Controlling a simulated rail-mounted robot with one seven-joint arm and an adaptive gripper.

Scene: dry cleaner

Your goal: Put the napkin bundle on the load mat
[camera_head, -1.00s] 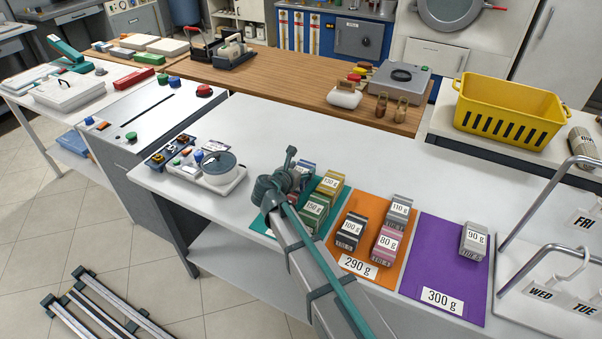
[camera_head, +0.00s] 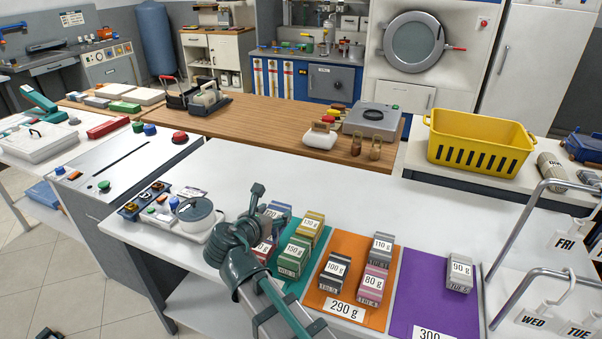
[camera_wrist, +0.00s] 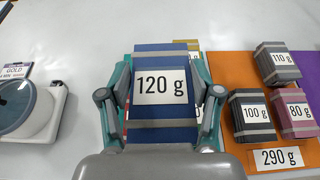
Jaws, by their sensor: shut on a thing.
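My gripper (camera_wrist: 160,98) is shut on a blue bundle (camera_wrist: 160,60) with grey bands and a "120 g" label. One finger is on each side of it in the wrist view. In the head view the blue bundle (camera_head: 275,209) is partly hidden behind my gripper (camera_head: 258,212), over or near the back of the teal mat (camera_head: 293,284); its height is hard to tell. Green (camera_head: 291,262), yellow (camera_head: 308,230) and red (camera_head: 263,253) bundles stand on the teal mat. An orange mat (camera_head: 325,292) marked "290 g" carries several bundles. A purple mat (camera_head: 425,300) carries one grey bundle (camera_head: 459,272).
A scale-like device (camera_head: 196,217) stands left of the teal mat. Metal rails with day tags (camera_head: 540,300) stand right of the purple mat. A yellow basket (camera_head: 478,145) is behind. The white counter (camera_head: 350,205) behind the mats is clear, as is most of the purple mat.

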